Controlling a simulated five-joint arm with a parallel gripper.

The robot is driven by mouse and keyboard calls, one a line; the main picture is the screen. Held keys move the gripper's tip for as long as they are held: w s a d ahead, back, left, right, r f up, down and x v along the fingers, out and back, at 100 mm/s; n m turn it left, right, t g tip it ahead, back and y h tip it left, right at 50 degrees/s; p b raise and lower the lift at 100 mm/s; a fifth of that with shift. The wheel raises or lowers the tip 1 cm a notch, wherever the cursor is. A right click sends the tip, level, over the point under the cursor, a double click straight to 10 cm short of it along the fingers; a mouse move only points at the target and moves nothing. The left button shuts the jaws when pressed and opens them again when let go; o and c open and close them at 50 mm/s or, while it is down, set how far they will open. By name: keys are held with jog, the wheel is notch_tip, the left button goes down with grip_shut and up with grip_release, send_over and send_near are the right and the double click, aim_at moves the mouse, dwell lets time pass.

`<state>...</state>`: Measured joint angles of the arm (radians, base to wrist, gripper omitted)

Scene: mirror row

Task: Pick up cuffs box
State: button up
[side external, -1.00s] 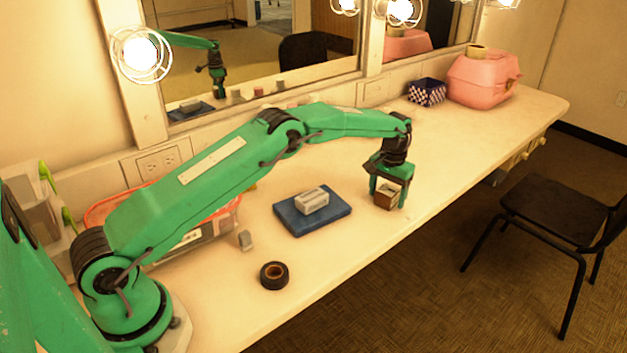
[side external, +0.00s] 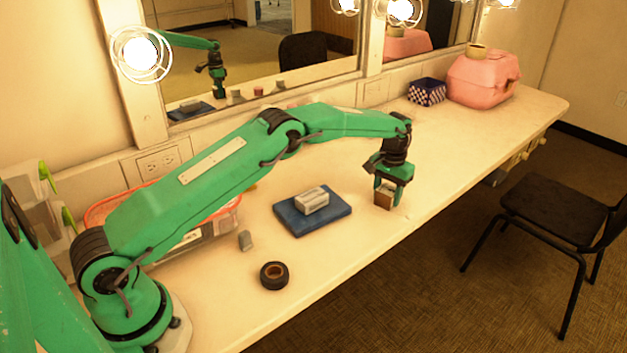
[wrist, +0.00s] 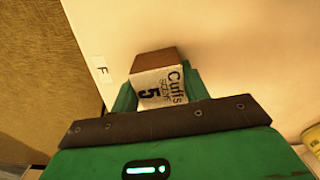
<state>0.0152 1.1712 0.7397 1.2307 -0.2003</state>
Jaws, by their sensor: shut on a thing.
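The cuffs box (wrist: 160,84) is a small brown box with a white label reading "Cuffs" and "5" in the wrist view. In the side external view the cuffs box (side external: 383,201) is at the front edge side of the counter, partly hidden by the fingers. My gripper (side external: 387,193) points down with its green fingers on opposite sides of the box, shut on it. In the wrist view my gripper (wrist: 160,93) also has a finger on each side of it. I cannot tell whether the box is clear of the counter.
A blue pad (side external: 290,221) with a pale box (side external: 312,200) on it lies left of my gripper. A checkered box (side external: 427,92) and pink case (side external: 484,80) stand behind, along the mirrors.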

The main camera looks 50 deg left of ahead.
aim_at(388, 189)
jog(key=shift+r, duration=0.1)
jog(key=shift+r, duration=0.75)
notch_tip(388, 189, up, 3)
jog(key=shift+f, duration=0.15)
jog(key=s+d+r, duration=0.6)
jog(key=d, duration=0.4)
jog(key=shift+r, duration=0.35)
jog(key=shift+s, duration=0.1)
